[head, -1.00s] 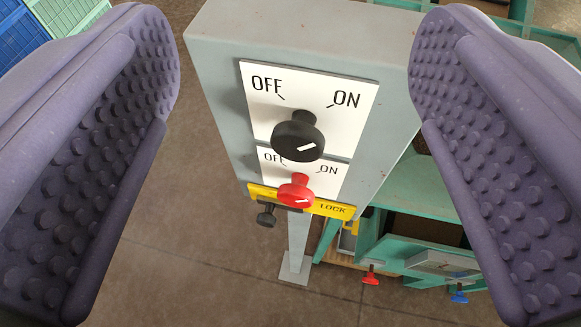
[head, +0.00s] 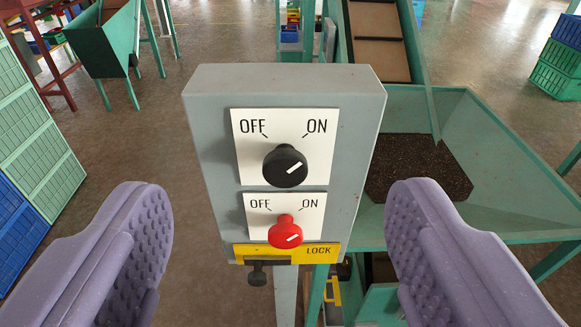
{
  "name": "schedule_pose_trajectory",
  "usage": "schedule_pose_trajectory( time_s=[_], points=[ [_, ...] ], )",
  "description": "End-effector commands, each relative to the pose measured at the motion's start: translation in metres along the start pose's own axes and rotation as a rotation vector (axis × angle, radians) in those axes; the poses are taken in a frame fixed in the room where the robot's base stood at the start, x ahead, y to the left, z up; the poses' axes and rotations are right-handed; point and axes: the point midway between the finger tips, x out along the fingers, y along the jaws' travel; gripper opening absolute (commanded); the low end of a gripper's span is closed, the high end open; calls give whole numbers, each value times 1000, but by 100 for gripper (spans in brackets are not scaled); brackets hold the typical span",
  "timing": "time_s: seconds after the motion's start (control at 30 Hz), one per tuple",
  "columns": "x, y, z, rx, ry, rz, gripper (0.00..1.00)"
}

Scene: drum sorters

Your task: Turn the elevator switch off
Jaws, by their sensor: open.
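A grey control box (head: 360,110) stands upright on a post in the middle of the head view. Its upper white plate reads OFF and ON around a black knob (head: 285,165); the knob's white mark tilts up and right, toward ON. A lower plate carries a red knob (head: 286,232) whose mark also leans toward ON. No label shows which knob is the elevator switch. My gripper (head: 279,192) is open and empty, its two purple padded fingers wide apart on either side of the box and apart from both knobs.
A yellow LOCK strip (head: 318,251) and a small dark knob (head: 257,274) sit below the red knob. A green hopper (head: 510,205) holding dark grains stands behind right. Stacked crates (head: 35,160) stand at left. Open floor lies left of the box.

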Motion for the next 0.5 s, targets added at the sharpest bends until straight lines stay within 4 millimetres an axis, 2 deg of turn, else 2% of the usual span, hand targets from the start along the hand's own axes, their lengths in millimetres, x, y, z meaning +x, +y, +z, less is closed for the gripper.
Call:
schedule_pose_trajectory(
  time_s=[0.03, 0.27, 0.5],
  points=[
    [12, 0, -2, -1, 1, -1, 75],
    [66, 0, 20, -3, 40, -2, 75],
    [110, 1, 64, 0, 93, -1, 75]
  ],
)
